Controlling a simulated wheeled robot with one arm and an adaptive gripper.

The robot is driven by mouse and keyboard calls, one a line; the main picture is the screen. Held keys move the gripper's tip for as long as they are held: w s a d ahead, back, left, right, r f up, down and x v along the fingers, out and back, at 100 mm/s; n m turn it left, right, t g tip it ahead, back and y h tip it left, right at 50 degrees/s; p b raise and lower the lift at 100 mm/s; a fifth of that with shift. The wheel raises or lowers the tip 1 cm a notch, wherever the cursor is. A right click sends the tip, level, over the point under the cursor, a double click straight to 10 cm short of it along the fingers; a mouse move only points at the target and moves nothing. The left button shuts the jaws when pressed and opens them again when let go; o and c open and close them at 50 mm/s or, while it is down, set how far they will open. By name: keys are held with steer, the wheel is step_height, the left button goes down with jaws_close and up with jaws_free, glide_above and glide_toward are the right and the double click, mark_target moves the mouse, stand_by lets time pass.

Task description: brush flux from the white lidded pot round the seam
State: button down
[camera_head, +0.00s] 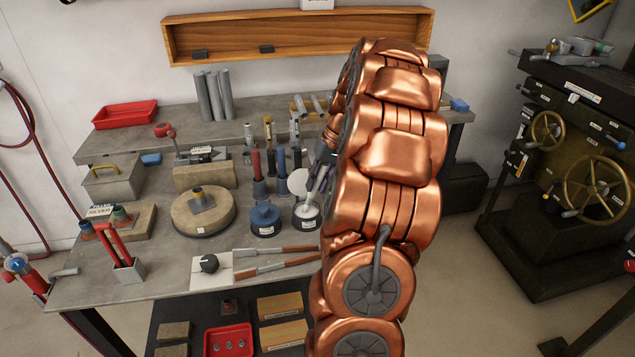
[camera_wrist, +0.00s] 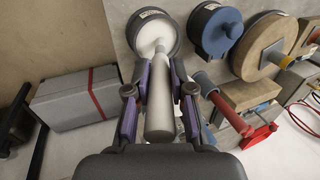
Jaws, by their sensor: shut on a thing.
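My gripper (camera_wrist: 160,92) is shut on the pale grey handle of a brush (camera_wrist: 158,118), which points down into an open pot. The brush end is at the white contents of the pot (camera_wrist: 135,25); whether it touches them I cannot tell. In the head view the pot (camera_head: 307,222) is dark-sided with a label, and a white disc like a raised lid (camera_head: 298,182) shows behind it. My copper arm hides most of the gripper there. A small piece (camera_head: 199,196) stands on a round tan turntable (camera_head: 186,222) to the left; its seam is too small to make out.
A blue lidded pot (camera_head: 265,219) stands just left of the open pot. Several upright tools in holders (camera_head: 260,188) stand behind. Two wooden-handled tools (camera_head: 272,249) lie near the bench front. A red-handled tool (camera_wrist: 222,105) is close right of my gripper in the wrist view.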

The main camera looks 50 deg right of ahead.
stand_by(0.3)
steer(key=shift+r+p, duration=0.75)
steer(key=shift+r, duration=2.75)
